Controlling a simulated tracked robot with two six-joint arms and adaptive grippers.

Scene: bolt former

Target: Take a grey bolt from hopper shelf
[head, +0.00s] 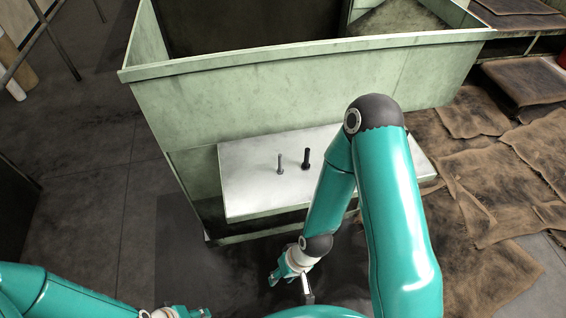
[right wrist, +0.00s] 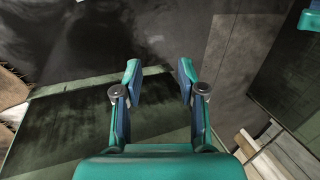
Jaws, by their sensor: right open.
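A grey bolt (head: 280,164) stands upright on the pale metal hopper shelf (head: 245,195) in the head view. A black bolt (head: 306,158) stands just right of it. My right gripper (head: 288,279) is in front of the shelf and below it in the picture, apart from both bolts. In the right wrist view its two fingers (right wrist: 159,72) are spread with nothing between them, and no bolt shows there. My left gripper (head: 185,313) is cut off by the bottom edge at the lower left, so its jaws cannot be judged.
The pale green hopper (head: 290,95) rises behind the shelf. My right arm passes in front of the shelf's right part. Brown sheets (head: 490,170) lie on the right. Dark floor (head: 100,200) is clear on the left.

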